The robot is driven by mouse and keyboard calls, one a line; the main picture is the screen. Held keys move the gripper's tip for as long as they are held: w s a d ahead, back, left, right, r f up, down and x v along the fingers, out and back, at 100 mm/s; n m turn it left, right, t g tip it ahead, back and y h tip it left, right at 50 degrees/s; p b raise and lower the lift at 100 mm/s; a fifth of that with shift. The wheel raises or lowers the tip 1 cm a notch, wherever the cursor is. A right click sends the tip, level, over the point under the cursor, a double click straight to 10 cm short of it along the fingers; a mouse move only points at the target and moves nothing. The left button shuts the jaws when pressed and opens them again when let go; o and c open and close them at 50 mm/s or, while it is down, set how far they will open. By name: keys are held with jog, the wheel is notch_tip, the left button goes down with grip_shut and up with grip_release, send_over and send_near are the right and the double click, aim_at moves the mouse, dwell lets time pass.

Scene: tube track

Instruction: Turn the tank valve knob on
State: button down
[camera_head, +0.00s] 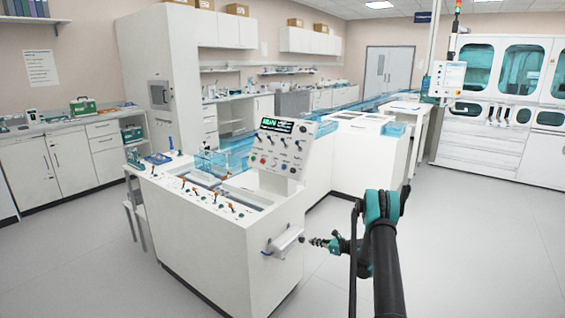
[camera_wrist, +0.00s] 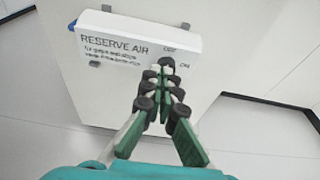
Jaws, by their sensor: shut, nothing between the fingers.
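The white cabinet (camera_head: 225,258) carries an upright panel (camera_head: 284,147) with switches and a lit display. A white counter block (camera_head: 368,150) stands behind. Open grey floor (camera_head: 480,250) lies to the right. A large white machine (camera_head: 500,90) stands at the back right.

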aim_at(302, 240)
jog(key=shift+w+a, duration=0.75)
jog(key=shift+a, duration=0.25)
jog(key=shift+w+a, duration=0.7)
jog(key=shift+a, duration=0.25)
jog(key=shift+f, duration=0.2)
